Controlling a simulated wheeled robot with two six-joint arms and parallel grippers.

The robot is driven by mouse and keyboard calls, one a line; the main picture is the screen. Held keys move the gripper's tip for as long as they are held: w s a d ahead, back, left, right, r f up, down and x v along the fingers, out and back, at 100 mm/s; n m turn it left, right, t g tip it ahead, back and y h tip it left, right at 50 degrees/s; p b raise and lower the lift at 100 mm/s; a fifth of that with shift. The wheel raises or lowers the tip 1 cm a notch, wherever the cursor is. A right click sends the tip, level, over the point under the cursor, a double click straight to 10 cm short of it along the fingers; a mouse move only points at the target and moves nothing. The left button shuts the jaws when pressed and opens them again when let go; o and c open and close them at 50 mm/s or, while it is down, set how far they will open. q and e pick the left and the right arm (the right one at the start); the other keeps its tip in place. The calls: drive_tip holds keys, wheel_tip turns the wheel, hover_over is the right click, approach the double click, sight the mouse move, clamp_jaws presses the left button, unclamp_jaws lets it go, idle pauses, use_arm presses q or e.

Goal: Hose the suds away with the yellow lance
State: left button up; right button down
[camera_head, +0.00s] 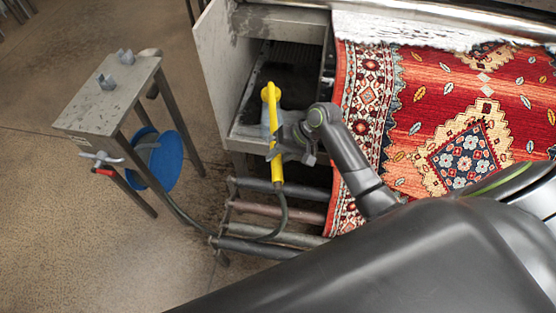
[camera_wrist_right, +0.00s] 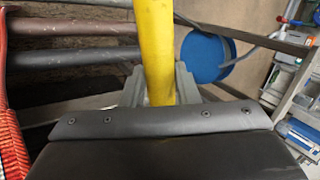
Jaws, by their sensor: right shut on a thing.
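The yellow lance (camera_head: 273,130) stands roughly upright in the head view, with its hooked head at the top and a dark hose running from its lower end. My right gripper (camera_head: 277,141) is shut around the lance's shaft. The lance also shows between the jaws in the right wrist view (camera_wrist_right: 154,50). White suds (camera_head: 395,32) lie in a band along the far edge of the red patterned rug (camera_head: 420,85). The lance is left of the rug, apart from the suds. My left gripper is not in view.
A metal stand (camera_head: 112,97) with grey brackets is at left, with a blue disc (camera_head: 167,160) and a red-handled tap (camera_head: 103,171) near it. Metal rollers (camera_head: 255,245) lie below the lance. A grey metal panel (camera_head: 222,70) stands left of the dark trough.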

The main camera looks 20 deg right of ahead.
drive_tip(key=shift+w+d+b, duration=0.4)
drive_tip(key=shift+w+b, duration=0.2)
drive_tip(key=shift+w, duration=0.05)
drive_tip(key=shift+w+d+b, duration=0.4)
drive_tip(key=shift+w+b, duration=0.2)
drive_tip(key=w+d+b, duration=0.1)
drive_tip(key=w+d, duration=0.3)
drive_tip(key=w, duration=0.2)
drive_tip(key=shift+b, duration=0.3)
idle(0.3)
drive_tip(key=shift+w+d+r, duration=0.1)
drive_tip(key=shift+w, duration=0.05)
idle(1.0)
